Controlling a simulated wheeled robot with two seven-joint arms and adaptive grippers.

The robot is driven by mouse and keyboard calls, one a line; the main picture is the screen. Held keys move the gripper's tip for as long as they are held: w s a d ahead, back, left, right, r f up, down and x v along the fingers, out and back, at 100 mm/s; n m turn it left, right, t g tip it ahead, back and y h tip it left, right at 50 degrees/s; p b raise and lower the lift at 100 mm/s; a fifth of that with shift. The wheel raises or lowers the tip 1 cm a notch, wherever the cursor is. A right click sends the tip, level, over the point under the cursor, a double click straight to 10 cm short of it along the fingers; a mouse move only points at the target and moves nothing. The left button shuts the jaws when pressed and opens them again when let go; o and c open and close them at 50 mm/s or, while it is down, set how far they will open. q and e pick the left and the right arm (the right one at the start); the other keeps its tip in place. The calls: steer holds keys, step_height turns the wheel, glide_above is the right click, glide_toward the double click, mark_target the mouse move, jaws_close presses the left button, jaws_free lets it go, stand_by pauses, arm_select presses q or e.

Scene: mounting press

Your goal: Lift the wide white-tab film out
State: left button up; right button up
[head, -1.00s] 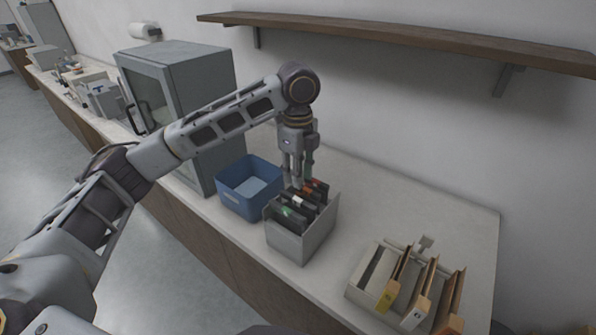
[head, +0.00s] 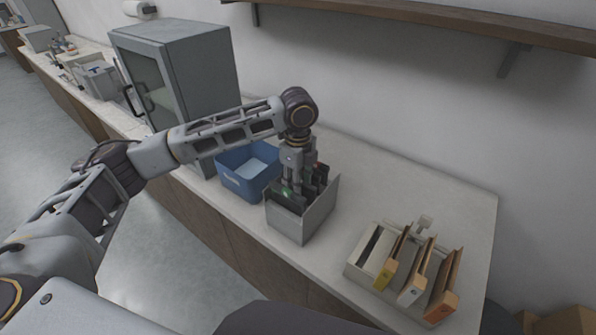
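A grey open-topped box (head: 296,226) stands on the counter and holds several dark upright films (head: 318,177). A red tab shows at the back of the films, and a green mark shows near the front. No white tab shows in the box now; my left gripper covers that part. My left gripper (head: 293,184) points down into the box, its fingers among the film tops. The fingertips are too small and hidden to tell whether they are open or shut on a film. My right gripper is out of view.
A blue bin (head: 238,182) stands just left of the box, beside a grey cabinet (head: 202,83). A rack (head: 360,256) with several wood-edged holders stands to the right. A shelf (head: 430,17) hangs on the wall above. The counter behind the rack is clear.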

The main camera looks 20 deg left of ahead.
arm_select(q)
steer(key=shift+f, duration=1.95)
jaws_close()
